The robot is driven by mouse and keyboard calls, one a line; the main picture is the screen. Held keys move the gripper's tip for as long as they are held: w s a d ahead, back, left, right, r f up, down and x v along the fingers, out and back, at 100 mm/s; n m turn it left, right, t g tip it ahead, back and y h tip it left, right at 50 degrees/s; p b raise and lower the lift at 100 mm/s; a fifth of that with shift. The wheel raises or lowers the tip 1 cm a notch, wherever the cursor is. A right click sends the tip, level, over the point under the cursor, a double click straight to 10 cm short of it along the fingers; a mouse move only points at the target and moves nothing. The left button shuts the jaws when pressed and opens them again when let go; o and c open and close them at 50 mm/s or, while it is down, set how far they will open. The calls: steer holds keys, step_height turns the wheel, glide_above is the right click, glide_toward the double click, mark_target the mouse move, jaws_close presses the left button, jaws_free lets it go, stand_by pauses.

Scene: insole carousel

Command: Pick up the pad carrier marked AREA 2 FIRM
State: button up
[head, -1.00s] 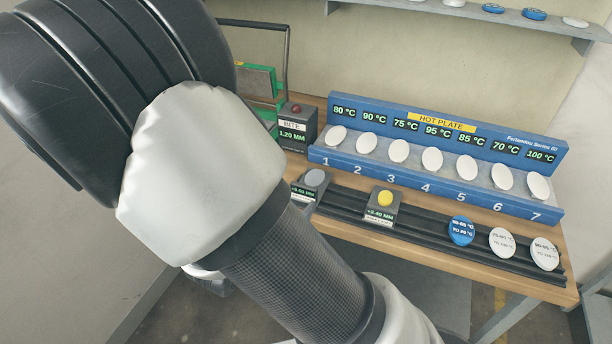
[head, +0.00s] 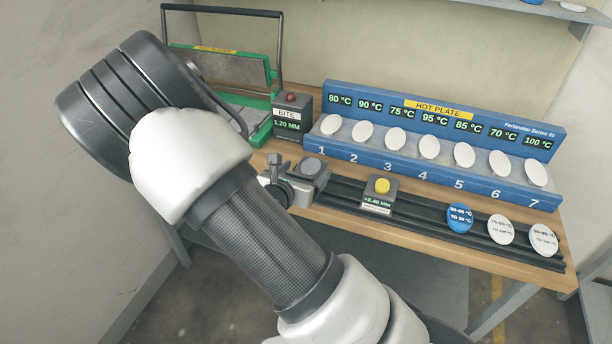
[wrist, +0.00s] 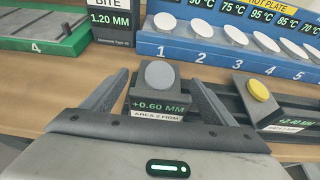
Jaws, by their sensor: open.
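The pad carrier marked AREA 2 FIRM (wrist: 158,105) is a dark grey block with a grey oval pad on its sloped top and a +0.60 MM display. In the head view the carrier (head: 311,172) sits at the left end of the black rail, partly hidden by my gripper. My gripper (wrist: 158,92) is open, with one finger on each side of the carrier in the wrist view. I cannot tell whether the fingers touch it. In the head view my gripper (head: 290,175) is mostly hidden behind my arm and beside the carrier.
A carrier with a yellow pad (head: 379,195), reading +2.40 MM, stands to the right on the rail (head: 420,218). Blue and white discs (head: 460,217) lie farther right. The blue hot plate (head: 440,170) and the BITE box (head: 291,122) stand behind, with a green press (head: 262,133) at left.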

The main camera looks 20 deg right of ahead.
steer(key=shift+w+d, duration=0.15)
steer(key=shift+w, duration=0.1)
steer(key=c, duration=1.2)
